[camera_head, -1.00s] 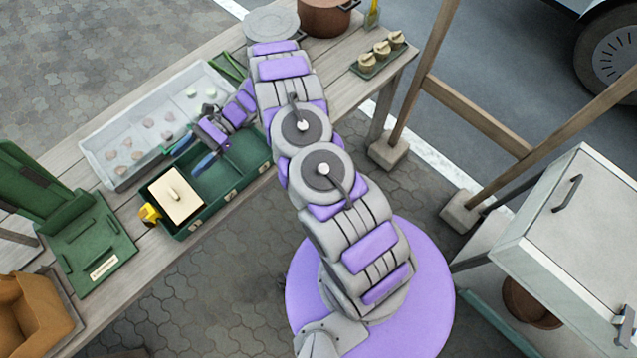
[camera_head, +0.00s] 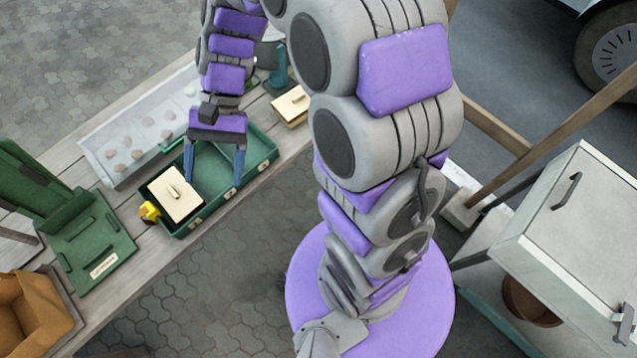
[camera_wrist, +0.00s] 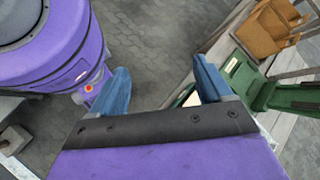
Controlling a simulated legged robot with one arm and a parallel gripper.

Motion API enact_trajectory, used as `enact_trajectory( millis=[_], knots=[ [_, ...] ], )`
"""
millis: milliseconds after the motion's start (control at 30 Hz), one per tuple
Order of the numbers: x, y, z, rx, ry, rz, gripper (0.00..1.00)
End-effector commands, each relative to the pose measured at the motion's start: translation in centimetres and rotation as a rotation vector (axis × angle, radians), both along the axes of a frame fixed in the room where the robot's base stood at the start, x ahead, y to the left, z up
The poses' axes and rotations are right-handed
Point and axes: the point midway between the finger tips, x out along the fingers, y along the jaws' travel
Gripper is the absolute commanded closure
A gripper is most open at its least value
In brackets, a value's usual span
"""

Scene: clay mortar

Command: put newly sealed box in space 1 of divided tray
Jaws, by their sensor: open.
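A green divided tray (camera_head: 228,197) stands on the wooden table in the head view. A cream lidded box (camera_head: 176,194) with a handle sits in its left compartment, beside a yellow piece (camera_head: 150,211) at the tray's left end. A second cream box (camera_head: 291,105) is on the table past the tray's right end, partly hidden by my arm. I cannot tell which box is newly sealed. My gripper (camera_head: 214,165) is open and empty, pointing down over the tray's middle. Its blue fingers show wide apart in the wrist view (camera_wrist: 162,86). The compartment labels are unreadable.
A pale tray (camera_head: 115,145) with small round pieces lies behind the green tray. A green press-like stand (camera_head: 95,240) and an orange-brown carton (camera_head: 30,315) are on the left. A white cabinet (camera_head: 570,220) and wooden posts stand on the right.

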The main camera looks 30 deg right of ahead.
Motion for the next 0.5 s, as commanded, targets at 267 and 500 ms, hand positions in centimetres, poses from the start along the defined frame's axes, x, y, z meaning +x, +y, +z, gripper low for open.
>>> enact_trajectory(
  millis=[267, 500],
  knots=[
    [-6.1, -4.7, 2.0, -0.156, -0.201, 0.135, 0.21],
    [-10.7, -9.3, 2.7, -0.304, -0.359, 0.238, 0.21]
  ],
)
